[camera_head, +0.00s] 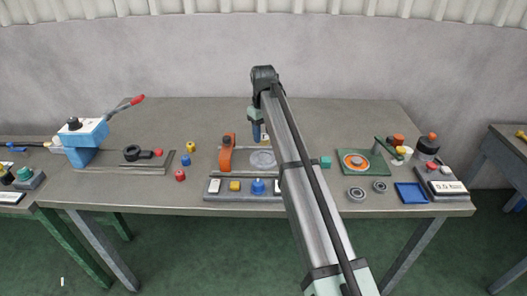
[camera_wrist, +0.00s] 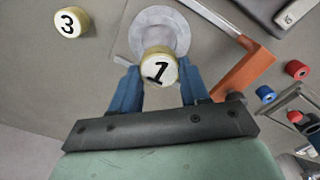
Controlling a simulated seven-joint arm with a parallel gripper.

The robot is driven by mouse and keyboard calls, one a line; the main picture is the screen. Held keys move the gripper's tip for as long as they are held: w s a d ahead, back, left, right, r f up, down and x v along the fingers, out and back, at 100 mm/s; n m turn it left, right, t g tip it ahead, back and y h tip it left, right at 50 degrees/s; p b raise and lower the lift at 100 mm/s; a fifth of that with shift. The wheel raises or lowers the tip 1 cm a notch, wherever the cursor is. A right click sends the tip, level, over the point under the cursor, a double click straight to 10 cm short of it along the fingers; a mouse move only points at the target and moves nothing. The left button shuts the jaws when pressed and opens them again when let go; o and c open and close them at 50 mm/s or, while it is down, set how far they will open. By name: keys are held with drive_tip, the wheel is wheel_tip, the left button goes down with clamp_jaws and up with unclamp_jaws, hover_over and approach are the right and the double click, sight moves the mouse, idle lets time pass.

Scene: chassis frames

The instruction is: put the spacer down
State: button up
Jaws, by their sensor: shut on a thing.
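My gripper (camera_wrist: 158,80) has two blue fingers shut on a yellow-sided spacer with a pale face marked 1 (camera_wrist: 158,68). In the wrist view, a round grey disc (camera_wrist: 163,28) on a flat plate lies behind the spacer; the spacer overlaps its edge in the picture. I cannot tell whether they touch. In the head view, my gripper (camera_head: 257,133) is above the bench near the grey disc (camera_head: 262,159), and my arm hides much of the area to its right. A second such piece, marked 3 (camera_wrist: 70,22), stands apart at the upper left of the wrist view.
An orange bracket (camera_head: 227,153) stands close left of the grey disc. A front rail (camera_head: 212,198) carries buttons. Small coloured spools (camera_head: 186,160) and a blue lever press (camera_head: 84,140) are at left. A green fixture (camera_head: 364,164) and blue tray (camera_head: 410,193) are at right. The back of the bench is clear.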

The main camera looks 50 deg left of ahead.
sight(264, 136)
drive_tip(key=shift+f, duration=3.5)
drive_tip(key=shift+f, duration=0.15)
drive_tip(key=o, duration=1.2)
drive_tip(key=shift+o, duration=0.2)
wheel_tip(264, 136, up, 12)
drive_tip(key=shift+r, duration=0.15)
